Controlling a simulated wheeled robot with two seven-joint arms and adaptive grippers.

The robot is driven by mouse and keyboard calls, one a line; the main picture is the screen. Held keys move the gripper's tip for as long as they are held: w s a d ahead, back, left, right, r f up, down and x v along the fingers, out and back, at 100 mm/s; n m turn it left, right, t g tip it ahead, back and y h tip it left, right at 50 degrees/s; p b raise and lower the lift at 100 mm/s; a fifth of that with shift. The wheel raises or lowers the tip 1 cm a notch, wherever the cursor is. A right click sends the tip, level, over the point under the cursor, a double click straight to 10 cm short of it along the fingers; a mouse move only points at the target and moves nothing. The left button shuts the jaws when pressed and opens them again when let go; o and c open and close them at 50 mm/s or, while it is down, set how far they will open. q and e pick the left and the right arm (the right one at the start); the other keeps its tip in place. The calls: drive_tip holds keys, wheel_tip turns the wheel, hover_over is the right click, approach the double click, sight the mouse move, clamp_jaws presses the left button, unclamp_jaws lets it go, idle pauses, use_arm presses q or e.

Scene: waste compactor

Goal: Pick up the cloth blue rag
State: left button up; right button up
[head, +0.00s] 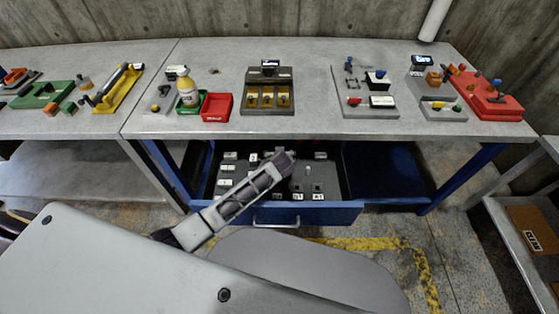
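I cannot make out a cloth blue rag anywhere in the head view. The small blue pieces I see are a blue part on a block (380,73) and a blue knob (497,83) on the table, and neither is clearly cloth. My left gripper (289,157) reaches up from the lower left over an open drawer (300,214). It hides part of the drawer's inside. I cannot tell whether its fingers are apart or together, and I see nothing held. My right gripper is not in view.
The drawer holds several small pieces with white labels. On the workbench (315,124) stand a yellow bottle (188,90), a red bin (216,107), a dark box (269,97) and a red fixture (487,99). A shelf cart (520,245) stands at right.

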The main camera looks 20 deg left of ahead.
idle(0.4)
use_arm(q)
drive_tip(key=c, duration=1.1)
drive_tip(key=shift+r, duration=0.1)
drive_tip(key=shift+r, duration=0.4)
drive_tip(key=shift+s+r, duration=0.1)
drive_tip(key=shift+s, duration=0.05)
drive_tip(key=s, duration=0.2)
drive_tip(key=s+d, duration=0.1)
drive_tip(key=s, duration=0.2)
drive_tip(key=s+d, duration=0.1)
drive_tip(key=s, duration=0.1)
drive_tip(key=shift+s+d, duration=0.25)
wheel_tip(320, 180, up, 14)
drive_tip(key=shift+w+f+p, duration=0.1)
drive_tip(key=shift+p, duration=0.55)
